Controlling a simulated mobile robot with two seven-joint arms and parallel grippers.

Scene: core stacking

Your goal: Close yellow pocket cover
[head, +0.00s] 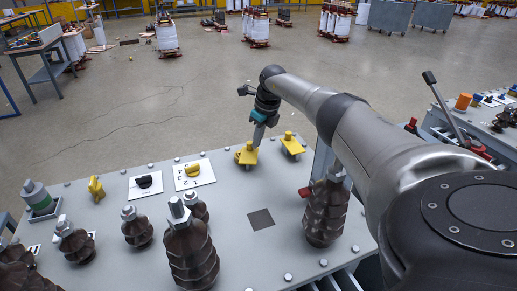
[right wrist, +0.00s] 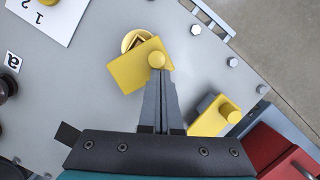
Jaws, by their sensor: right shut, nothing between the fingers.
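A yellow pocket cover (head: 246,156) with a small knob lies near the far edge of the grey panel. In the right wrist view this square cover (right wrist: 132,74) sits askew over a round yellow-rimmed pocket (right wrist: 134,38), part of whose opening shows. My right gripper (head: 258,138) points down at this cover. Its fingers (right wrist: 158,78) are shut and empty, with the tips right at the knob; I cannot tell whether they touch. A second yellow cover (head: 292,146) lies to the right, also in the right wrist view (right wrist: 208,120). My left gripper is not in view.
The grey panel (head: 120,172) also holds a white numbered plate with a yellow knob (head: 192,170), a plate with a black knob (head: 146,182) and several brown ribbed insulators (head: 190,255). A red part (right wrist: 285,150) is at the lower right in the right wrist view.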

